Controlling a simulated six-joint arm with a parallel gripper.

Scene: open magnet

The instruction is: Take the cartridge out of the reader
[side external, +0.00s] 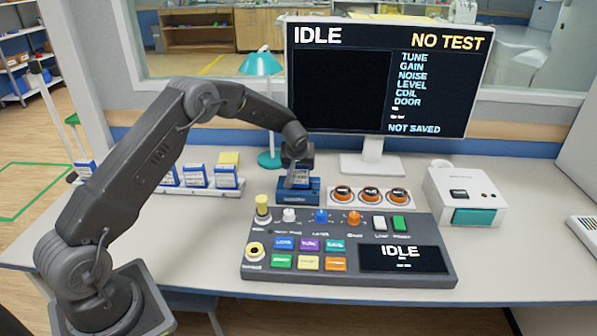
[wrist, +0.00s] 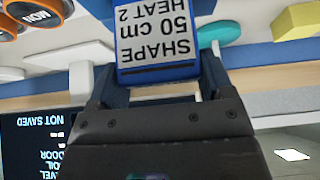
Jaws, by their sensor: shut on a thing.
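The cartridge (wrist: 158,38) is blue with a white label reading "SHAPE 50 cm HEAT 2", upside down in the wrist view. My gripper (wrist: 158,78) is shut on it, one finger at each side. In the side view my gripper (side external: 297,165) points down over the blue reader (side external: 298,196). The cartridge also shows there (side external: 300,181), upright at the reader's top. Its lower part is hidden, so I cannot tell how deep it sits in the slot.
More blue cartridges stand in a white rack (side external: 205,192) to the left. Three orange-ringed knobs (side external: 370,196) are right of the reader, with a white box (side external: 466,196) beyond. The control panel (side external: 345,225) lies in front, the monitor (side external: 385,80) behind, beside a teal lamp (side external: 262,62).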

